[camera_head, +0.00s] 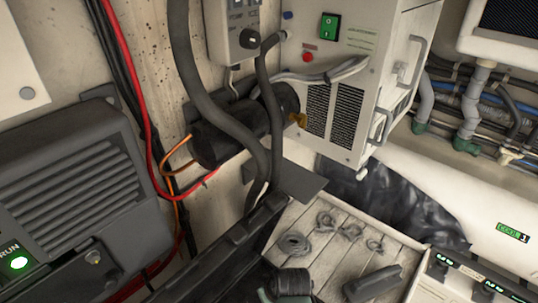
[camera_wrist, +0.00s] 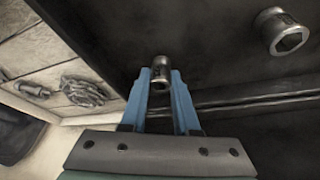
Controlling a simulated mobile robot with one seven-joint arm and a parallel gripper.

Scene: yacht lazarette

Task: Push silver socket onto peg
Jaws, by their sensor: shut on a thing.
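In the wrist view, my gripper (camera_wrist: 160,88) has two blue fingers shut on a small silver socket (camera_wrist: 160,66). The socket sits between the fingertips and its far end sticks out beyond them, close to a dark surface. I cannot tell whether it touches that surface or is around a peg. A larger silver socket (camera_wrist: 281,33) with a hexagonal opening stands at the upper right on the dark surface, apart from my gripper. No bare peg can be made out.
A dark ridged edge (camera_wrist: 255,98) runs beside my fingers. A white equipment box (camera_head: 350,60), black hoses (camera_head: 180,50) and a grey vented unit (camera_head: 75,190) crowd the space.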

